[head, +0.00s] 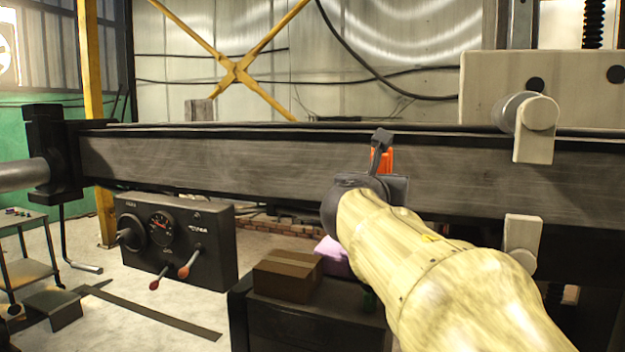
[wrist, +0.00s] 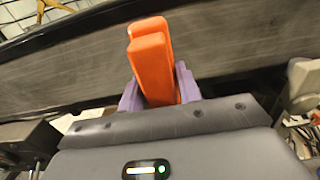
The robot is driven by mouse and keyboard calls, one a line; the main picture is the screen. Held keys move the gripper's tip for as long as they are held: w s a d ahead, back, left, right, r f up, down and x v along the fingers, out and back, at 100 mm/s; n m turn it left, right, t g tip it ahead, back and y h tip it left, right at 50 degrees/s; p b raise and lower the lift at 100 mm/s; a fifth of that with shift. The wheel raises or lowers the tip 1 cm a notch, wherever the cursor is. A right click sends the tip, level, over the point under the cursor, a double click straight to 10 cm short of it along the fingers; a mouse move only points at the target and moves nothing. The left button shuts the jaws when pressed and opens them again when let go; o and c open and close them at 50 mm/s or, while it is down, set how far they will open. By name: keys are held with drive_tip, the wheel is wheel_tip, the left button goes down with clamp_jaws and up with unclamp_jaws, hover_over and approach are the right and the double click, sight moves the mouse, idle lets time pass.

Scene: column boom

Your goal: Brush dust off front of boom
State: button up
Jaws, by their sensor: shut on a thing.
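The boom (head: 230,165) is a long dark grey horizontal beam with a dusty-looking front face. It runs across the whole head view, and its front face also fills the upper part of the wrist view (wrist: 230,50). My gripper (head: 380,165) is in front of the boom, right of the middle. It is shut on an orange handle (wrist: 152,60), which stands between the purple fingers in the wrist view. A bit of the orange shows in the head view (head: 386,160). The brush's bristles are hidden, so I cannot tell whether they touch the boom.
A black control box (head: 178,240) with gauges and red-knobbed levers is below the boom at left. A cardboard box (head: 287,275) sits on a dark cabinet (head: 315,320) below the gripper. Pale rollers (head: 535,125) flank the boom at right. A cart (head: 27,255) stands far left.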

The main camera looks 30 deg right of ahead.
drive_tip(key=shift+a, duration=0.1)
drive_tip(key=v, duration=0.2)
drive_tip(key=shift+s+a, duration=0.3)
idle(0.4)
